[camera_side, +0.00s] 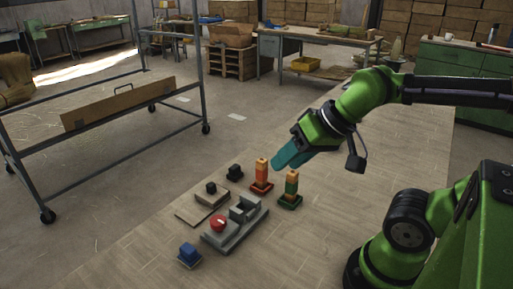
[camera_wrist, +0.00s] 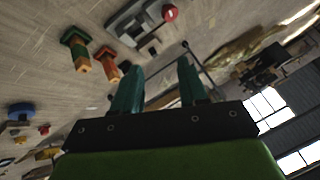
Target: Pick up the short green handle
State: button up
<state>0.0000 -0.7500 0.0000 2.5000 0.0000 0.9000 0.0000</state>
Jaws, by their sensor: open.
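In the wrist view the green handle (camera_wrist: 78,50) is at the upper left, outside the fingers. My gripper (camera_side: 288,155), with teal fingers, is in the air above the handles and apart from them. The wrist view shows the two fingers of my gripper (camera_wrist: 158,82) spread apart with nothing held between them.
An orange-red handle (camera_side: 261,175) on a red base stands close beside the green one. A grey fixture (camera_side: 243,222) with a red knob (camera_side: 218,223), a blue block (camera_side: 188,253), and a black block (camera_side: 234,172) are nearby. Bare table lies right of the fixture.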

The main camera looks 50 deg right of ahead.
jog(key=o, duration=0.4)
